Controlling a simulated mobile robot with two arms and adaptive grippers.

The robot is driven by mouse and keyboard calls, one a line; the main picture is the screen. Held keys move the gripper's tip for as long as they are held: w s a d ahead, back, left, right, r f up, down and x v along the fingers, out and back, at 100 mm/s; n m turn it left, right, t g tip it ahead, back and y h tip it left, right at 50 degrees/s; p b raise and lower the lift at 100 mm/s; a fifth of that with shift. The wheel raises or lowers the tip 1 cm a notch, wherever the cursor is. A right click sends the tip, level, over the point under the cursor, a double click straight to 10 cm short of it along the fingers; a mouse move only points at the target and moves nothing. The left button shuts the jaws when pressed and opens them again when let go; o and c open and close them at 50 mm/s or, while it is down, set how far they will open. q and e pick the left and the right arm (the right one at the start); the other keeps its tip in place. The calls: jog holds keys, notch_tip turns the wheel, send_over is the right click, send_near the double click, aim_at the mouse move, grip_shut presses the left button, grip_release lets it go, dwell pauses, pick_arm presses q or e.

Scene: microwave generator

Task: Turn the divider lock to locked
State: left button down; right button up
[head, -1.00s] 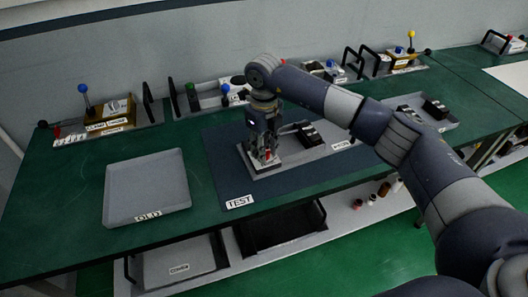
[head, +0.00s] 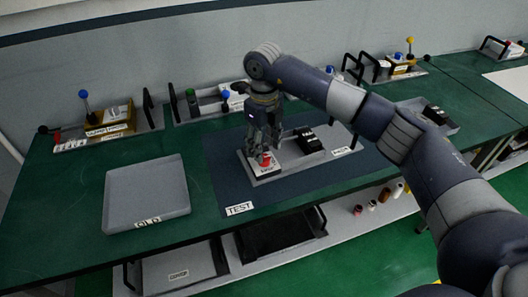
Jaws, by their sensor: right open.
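My right gripper (head: 262,148) points down over the left end of a grey tray-like unit (head: 284,169) on the dark TEST mat (head: 222,185). Its fingers are open, just above and behind a small red knob (head: 266,159) on a white block. The knob looks free of the fingers, though contact at its back is hard to tell. I cannot make out which way the knob is turned or any lock marking. A black block (head: 308,141) sits at the right part of the unit. My left gripper is not in view.
A grey OLD tray (head: 147,190) lies to the left on the green table. Fixtures with upright handles and coloured balls (head: 84,95) line the back edge. A shelf below holds a COVER tray (head: 180,270), a black bin and small bottles (head: 383,192).

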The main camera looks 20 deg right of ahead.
aim_at(264, 158)
notch_tip(264, 158, up, 8)
jog(key=shift+r, duration=0.2)
jog(key=shift+s+f, duration=0.1)
dwell(0.4)
